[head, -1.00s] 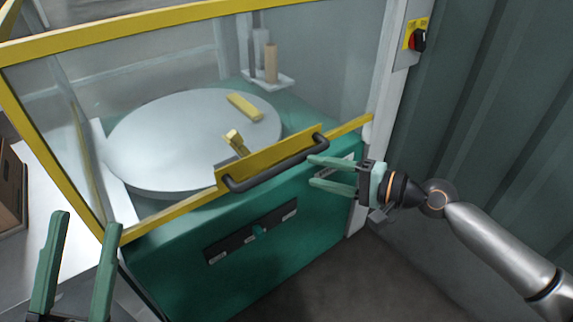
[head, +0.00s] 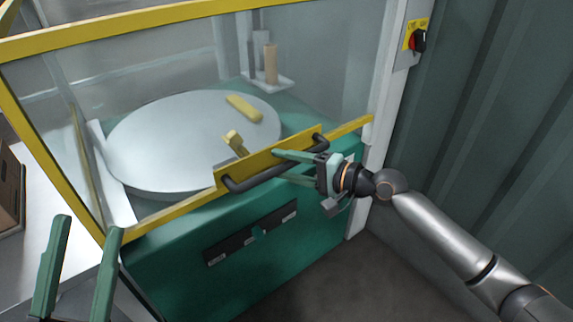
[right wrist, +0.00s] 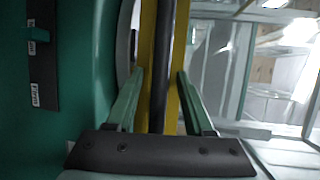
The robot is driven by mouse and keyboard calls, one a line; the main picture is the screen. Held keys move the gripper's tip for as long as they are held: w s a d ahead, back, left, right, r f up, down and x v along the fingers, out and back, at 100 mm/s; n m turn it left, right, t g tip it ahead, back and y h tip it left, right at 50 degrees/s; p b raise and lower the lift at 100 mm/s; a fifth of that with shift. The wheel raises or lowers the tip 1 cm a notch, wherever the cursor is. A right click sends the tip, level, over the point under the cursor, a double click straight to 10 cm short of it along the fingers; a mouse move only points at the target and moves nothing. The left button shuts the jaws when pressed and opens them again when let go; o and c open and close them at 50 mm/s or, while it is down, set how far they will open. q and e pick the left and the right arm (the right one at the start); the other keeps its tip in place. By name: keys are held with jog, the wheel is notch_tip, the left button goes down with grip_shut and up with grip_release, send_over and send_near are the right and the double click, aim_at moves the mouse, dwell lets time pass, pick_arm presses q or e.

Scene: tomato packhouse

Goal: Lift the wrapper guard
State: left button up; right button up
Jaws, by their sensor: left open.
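The wrapper guard (head: 180,209) is a clear panel in a yellow frame, down in front of a round grey turntable (head: 150,150). A black bar handle (head: 262,172) runs along a yellow plate on its lower edge. My right gripper (head: 279,164) is at the right part of the handle, its fingers open, one above and one below the bar. In the right wrist view, the handle (right wrist: 182,60) runs between the two open fingers (right wrist: 155,100), with a gap visible on the left side. My left gripper (head: 80,240) is open and empty at the lower left, away from the guard.
A green machine front (head: 310,215) with a black label strip (head: 250,233) lies below the guard. A red and yellow switch (head: 417,40) sits on the post at right. A cardboard box (head: 10,190) stands at far left. Corrugated wall is at right.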

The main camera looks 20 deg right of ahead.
grip_shut()
dwell(1.2)
